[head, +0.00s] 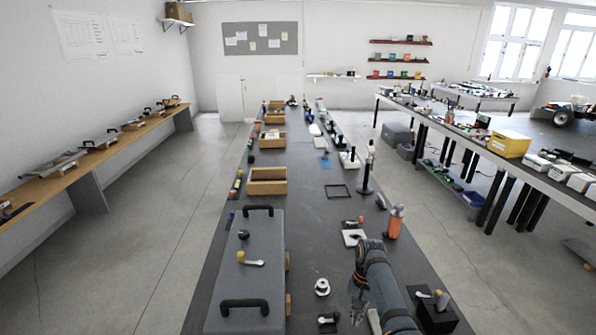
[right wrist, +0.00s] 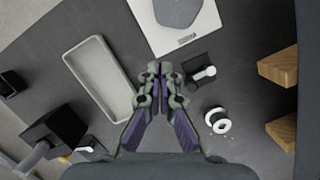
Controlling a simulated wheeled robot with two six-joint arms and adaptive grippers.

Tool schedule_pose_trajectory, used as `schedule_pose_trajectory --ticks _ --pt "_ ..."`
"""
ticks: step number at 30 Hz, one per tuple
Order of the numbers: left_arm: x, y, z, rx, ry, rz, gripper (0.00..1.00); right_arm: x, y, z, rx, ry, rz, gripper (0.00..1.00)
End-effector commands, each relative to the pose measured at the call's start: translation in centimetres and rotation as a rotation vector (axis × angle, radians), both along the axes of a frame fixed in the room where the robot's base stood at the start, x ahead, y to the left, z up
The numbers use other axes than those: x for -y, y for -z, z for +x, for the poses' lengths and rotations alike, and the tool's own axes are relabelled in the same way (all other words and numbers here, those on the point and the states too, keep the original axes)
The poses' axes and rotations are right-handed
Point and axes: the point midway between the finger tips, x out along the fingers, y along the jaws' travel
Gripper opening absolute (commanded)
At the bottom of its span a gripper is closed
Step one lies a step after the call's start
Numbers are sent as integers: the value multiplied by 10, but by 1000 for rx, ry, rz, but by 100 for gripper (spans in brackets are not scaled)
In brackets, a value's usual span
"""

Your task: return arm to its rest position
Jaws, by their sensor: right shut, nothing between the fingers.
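My right arm reaches in from the lower right of the head view, over the long dark workbench (head: 305,220). My right gripper (head: 358,300) hangs low over the bench, small and partly hidden by its own arm. In the right wrist view the right gripper (right wrist: 158,70) has its two fingertips together with nothing between them. It is above the bench between a grey-white tray (right wrist: 100,78) and a black block with a white lever (right wrist: 201,72). My left gripper is not in view.
A grey case (head: 225,275) with black handles lies on the bench to the left. A white spool (head: 322,287), an orange bottle (head: 395,222) and a black box (head: 436,313) stand around the arm. Bare bench lies between the case and the spool.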

Motion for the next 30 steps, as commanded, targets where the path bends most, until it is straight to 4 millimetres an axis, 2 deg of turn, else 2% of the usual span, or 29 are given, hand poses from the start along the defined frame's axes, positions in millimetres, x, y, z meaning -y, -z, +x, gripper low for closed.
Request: schedule_pose_trajectory --ticks 1,3,5,11,17,20,24,30 --pt "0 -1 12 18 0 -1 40 3 4 -3 10 -4 -1 0" --pt "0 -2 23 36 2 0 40 7 10 -8 27 -12 -4 0" --pt "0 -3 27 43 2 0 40 11 14 -13 44 -20 -6 0" --pt "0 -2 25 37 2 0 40 27 32 -38 111 -60 -22 0" --pt "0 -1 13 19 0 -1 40 49 44 -83 209 -136 -60 0" --pt "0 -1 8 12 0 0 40 61 41 -114 270 -195 -90 0" --pt "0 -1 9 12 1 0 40 70 26 -155 347 -280 -128 0" --pt "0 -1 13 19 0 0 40 75 -1 -196 425 -378 -165 0"
